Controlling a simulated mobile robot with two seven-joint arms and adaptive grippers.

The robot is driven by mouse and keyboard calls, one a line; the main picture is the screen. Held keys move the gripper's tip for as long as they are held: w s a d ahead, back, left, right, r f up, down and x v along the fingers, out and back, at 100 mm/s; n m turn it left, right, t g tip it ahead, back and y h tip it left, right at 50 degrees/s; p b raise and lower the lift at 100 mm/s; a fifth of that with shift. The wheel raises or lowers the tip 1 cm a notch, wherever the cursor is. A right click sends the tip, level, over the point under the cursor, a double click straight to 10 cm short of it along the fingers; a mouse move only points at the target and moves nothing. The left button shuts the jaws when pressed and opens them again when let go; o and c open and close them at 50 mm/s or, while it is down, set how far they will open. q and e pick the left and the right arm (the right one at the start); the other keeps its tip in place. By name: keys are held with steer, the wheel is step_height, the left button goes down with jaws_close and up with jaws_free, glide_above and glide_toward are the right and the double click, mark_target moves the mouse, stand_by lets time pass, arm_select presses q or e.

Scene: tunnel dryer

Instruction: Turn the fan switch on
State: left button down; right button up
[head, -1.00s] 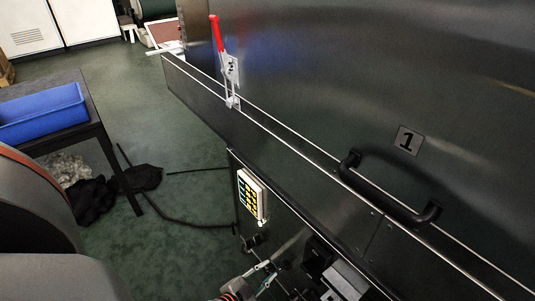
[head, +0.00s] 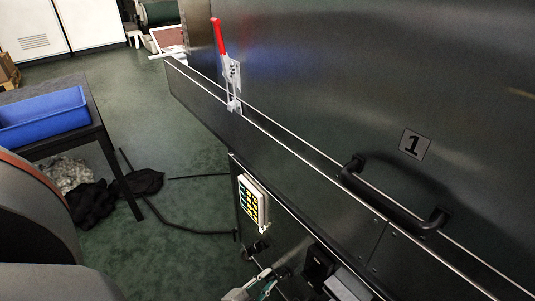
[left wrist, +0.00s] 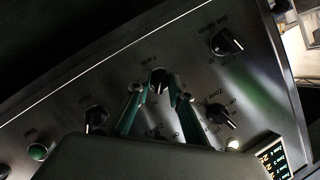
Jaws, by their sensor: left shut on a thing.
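The fan switch (left wrist: 158,76) is a dark rotary knob with a pale pointer mark on the steel control panel. It sits near the middle of the left wrist view, under a small upside-down label. My left gripper (left wrist: 156,90) has its green fingers on both sides of this knob and is shut on it. In the head view my left gripper (head: 264,277) shows only partly at the bottom edge, against the panel. My right gripper is not in view.
Other dark knobs (left wrist: 226,42) (left wrist: 220,116) (left wrist: 95,118) and a green button (left wrist: 38,152) surround the switch. A lit keypad (head: 252,201) is on the panel. A black handle (head: 395,203) and red-handled clamp (head: 218,38) are above. A blue bin (head: 42,118) stands left.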

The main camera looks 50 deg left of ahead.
arm_select(q)
steer(key=c, duration=2.1)
jaws_free()
steer(key=shift+c, duration=0.2)
